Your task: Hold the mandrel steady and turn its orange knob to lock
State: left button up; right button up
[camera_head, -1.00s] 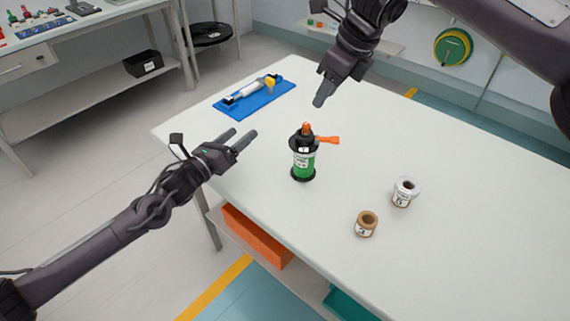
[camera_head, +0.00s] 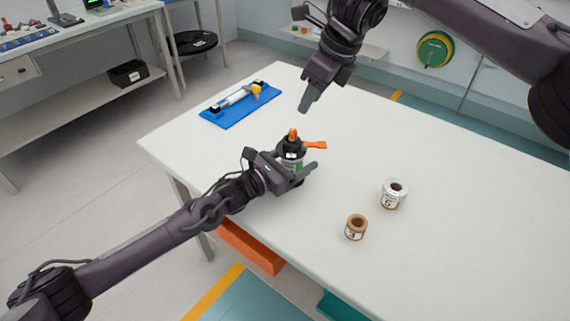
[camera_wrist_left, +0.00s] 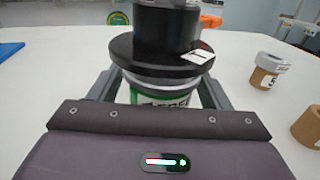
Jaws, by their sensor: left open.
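The black mandrel (camera_head: 291,146), with a green-labelled body, stands upright near the table's front-left edge. A small orange knob (camera_head: 293,133) tops it, and an orange lever (camera_head: 316,145) sticks out to the right. My left gripper (camera_head: 301,168) is open at the mandrel's body. In the left wrist view, its fingers lie on either side of the green-and-white body (camera_wrist_left: 160,97), below a wide black flange (camera_wrist_left: 160,62). Whether they touch it is not clear. My right gripper (camera_head: 308,98) hangs above and behind the mandrel, fingers pointing down, apart from it; its opening is unclear.
A white-topped roll (camera_head: 394,188) and a brown roll (camera_head: 356,228) stand on the table (camera_head: 470,190) to the right. A blue mat (camera_head: 238,112) with a white-and-yellow tool lies at the back left. An orange bin (camera_head: 250,247) sits under the table. The table's right side is clear.

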pick_arm(q)
jog(key=shift+w+d, duration=0.25)
